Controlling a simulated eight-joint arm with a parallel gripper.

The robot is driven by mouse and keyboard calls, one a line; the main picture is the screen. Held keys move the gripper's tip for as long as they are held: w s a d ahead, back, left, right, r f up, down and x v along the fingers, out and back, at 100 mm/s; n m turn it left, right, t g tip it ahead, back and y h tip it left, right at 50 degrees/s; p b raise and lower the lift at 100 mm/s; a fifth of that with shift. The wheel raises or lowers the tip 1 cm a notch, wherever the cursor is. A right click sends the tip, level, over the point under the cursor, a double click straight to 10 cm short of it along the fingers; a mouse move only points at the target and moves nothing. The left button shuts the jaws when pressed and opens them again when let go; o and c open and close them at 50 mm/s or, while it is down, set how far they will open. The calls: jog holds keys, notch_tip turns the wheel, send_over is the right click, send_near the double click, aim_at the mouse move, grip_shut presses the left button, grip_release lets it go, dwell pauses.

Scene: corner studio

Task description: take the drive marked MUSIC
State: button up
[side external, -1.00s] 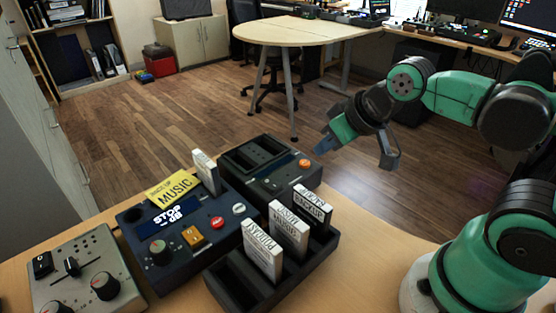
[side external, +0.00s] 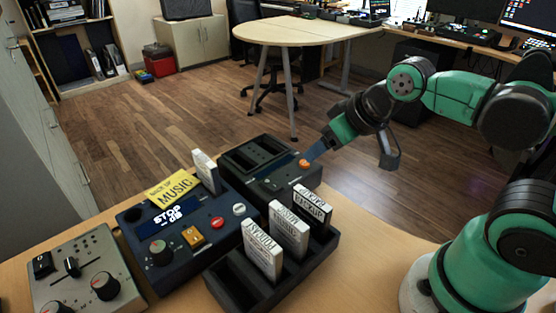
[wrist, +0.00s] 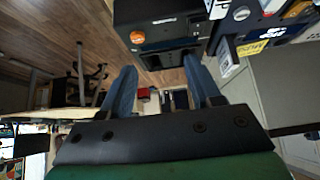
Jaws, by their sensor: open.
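Three white drives stand upright in a black rack on the table. The middle one (side external: 289,231) carries a label that seems to read MUSIC, tilted and small. The front drive (side external: 262,250) appears marked PODCAST, and the back drive (side external: 312,207) BACKUP. Another white drive (side external: 206,171) stands in the blue recorder (side external: 215,212); its label is not readable. It also shows in the wrist view (wrist: 228,57). My gripper (side external: 352,157) is open and empty, to the right of and above the black dock, apart from all drives. Its two blue fingers are spread in the wrist view (wrist: 163,88).
The rack (side external: 234,289) stands in front of the black two-slot dock (side external: 285,184) with an orange button. A yellow note (side external: 172,188) reading BACK UP MUSIC is at the recorder. A grey knob box (side external: 85,265) is at left. Table right of the rack is clear.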

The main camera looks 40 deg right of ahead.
aim_at(289, 215)
jog(key=s+a+g, duration=0.1)
jog(key=a+g, duration=0.1)
jog(key=a, duration=0.1)
jog(key=a+f+g, duration=0.1)
jog(key=a+g, duration=0.1)
jog(key=a, duration=0.2)
jog(key=s+a+f+g, duration=0.1)
jog(key=a+g, duration=0.2)
jog(key=shift+s+a, duration=0.3)
jog(key=shift+a+f, duration=0.15)
jog(key=shift+f, duration=0.3)
jog(key=shift+s+f, duration=0.1)
jog(key=shift+f, duration=2.3)
grip_shut()
